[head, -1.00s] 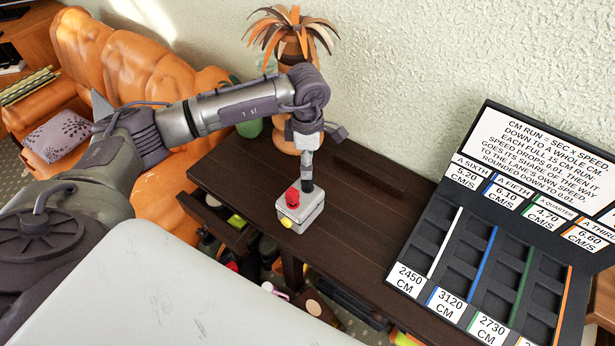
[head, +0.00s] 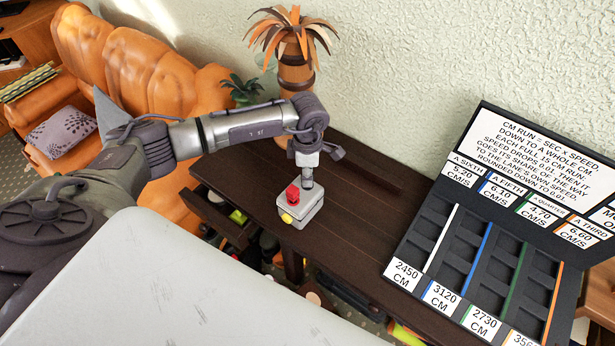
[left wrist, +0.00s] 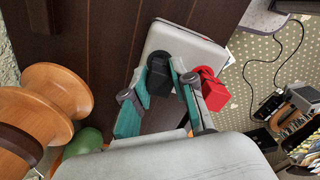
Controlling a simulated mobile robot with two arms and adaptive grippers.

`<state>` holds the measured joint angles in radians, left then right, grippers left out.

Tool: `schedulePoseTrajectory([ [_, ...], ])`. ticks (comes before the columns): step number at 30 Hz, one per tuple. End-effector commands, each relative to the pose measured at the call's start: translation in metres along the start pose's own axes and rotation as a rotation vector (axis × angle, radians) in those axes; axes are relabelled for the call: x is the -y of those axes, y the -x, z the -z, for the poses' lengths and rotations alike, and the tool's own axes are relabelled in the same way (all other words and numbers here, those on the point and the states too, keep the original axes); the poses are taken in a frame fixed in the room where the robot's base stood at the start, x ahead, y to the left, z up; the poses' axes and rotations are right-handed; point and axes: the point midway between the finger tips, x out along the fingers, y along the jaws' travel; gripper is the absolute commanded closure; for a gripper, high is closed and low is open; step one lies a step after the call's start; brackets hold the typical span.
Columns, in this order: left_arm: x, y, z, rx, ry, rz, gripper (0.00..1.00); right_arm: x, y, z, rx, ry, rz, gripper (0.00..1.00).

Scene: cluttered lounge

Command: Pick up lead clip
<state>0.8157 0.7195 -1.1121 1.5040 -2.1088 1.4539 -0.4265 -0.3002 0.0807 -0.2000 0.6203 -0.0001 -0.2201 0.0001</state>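A small grey box (head: 301,206) stands on the dark wooden table, with a red piece (head: 292,193) on top and a yellow knob on its front. In the left wrist view, the box (left wrist: 190,45) carries a black clip-like piece (left wrist: 160,75) and the red piece (left wrist: 211,90). Which of them is the lead clip I cannot tell. My left gripper (head: 307,183) points down at the back right of the box top. In the left wrist view, its teal fingers (left wrist: 160,80) stand close on both sides of the black piece; whether they grip it is unclear. My right gripper is not in view.
A dark rack with coloured strips and number cards (head: 470,260) stands on the right of the table (head: 350,235). A wooden vase with orange leaves (head: 296,72) stands behind the gripper. An open drawer (head: 222,217) sticks out front left.

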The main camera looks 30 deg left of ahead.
Motion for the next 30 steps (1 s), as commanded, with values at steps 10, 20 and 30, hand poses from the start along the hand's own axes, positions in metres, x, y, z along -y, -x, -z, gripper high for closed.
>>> schedulePoseTrajectory([
  [10,0.0,0.001,0.0,0.0,0.0,-0.001,0.96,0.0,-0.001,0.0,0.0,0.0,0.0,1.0],
  [20,-0.002,0.033,-0.001,0.004,-0.001,-0.005,0.96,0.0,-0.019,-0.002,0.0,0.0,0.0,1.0],
  [30,0.024,0.079,-0.067,0.005,-0.006,-0.003,0.96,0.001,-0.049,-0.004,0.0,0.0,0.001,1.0],
])
